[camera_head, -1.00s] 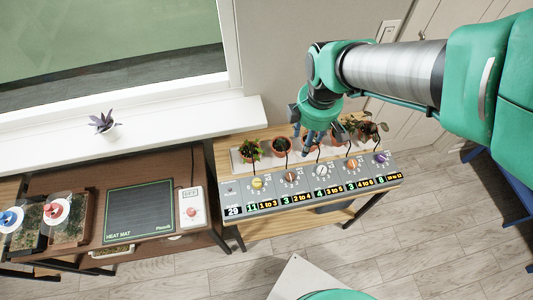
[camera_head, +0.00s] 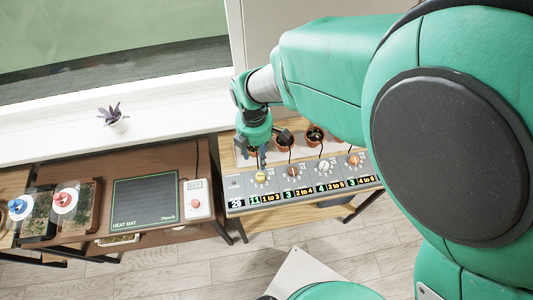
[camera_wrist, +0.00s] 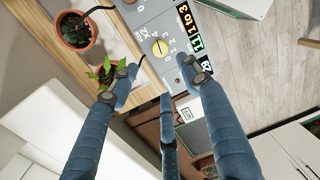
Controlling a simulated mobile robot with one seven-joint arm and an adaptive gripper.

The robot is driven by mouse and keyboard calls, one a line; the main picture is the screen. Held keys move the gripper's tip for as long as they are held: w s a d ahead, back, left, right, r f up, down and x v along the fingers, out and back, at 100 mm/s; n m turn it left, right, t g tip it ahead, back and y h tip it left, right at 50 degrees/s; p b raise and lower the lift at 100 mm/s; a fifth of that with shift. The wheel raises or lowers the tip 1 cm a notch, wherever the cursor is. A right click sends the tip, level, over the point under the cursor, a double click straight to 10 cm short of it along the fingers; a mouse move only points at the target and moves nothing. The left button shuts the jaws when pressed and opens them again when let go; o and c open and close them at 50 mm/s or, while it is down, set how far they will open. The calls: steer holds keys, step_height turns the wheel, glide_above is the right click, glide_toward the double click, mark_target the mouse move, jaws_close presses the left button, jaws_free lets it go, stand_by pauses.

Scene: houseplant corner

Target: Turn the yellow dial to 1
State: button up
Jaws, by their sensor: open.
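The yellow dial (camera_head: 261,177) is the leftmost knob on the grey control panel (camera_head: 233,190), above a display reading 11 and "1 to 3". In the wrist view the yellow dial (camera_wrist: 159,47) shows beyond my fingertips, with numbers printed around it; its exact setting is too small to be sure of. My gripper (camera_head: 252,158) is just behind the panel's left end, above and apart from the dial. In the wrist view my gripper (camera_wrist: 160,85) has its blue fingers spread and empty. A potted plant partly hides behind the fingers.
Other knobs, such as the orange dial (camera_head: 292,172), continue to the right on the panel. Small potted plants (camera_head: 315,135) stand behind it. The heat mat (camera_head: 145,200) and its controller (camera_head: 198,200) lie on the brown table to the left. My arm covers the panel's right end.

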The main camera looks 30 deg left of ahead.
mark_target(260, 176)
steer(key=shift+f, duration=0.1)
steer(key=f+b, duration=0.1)
steer(key=f, duration=0.3)
steer(key=f+b, duration=0.1)
steer(key=f, duration=0.4)
steer(key=f+b, duration=0.1)
steer(key=f, duration=0.3)
steer(key=shift+s+d+f, duration=0.2)
steer(key=shift+d+f, duration=0.1)
steer(key=shift+d, duration=0.1)
steer(key=c, duration=1.1)
steer(key=shift+c, duration=0.2)
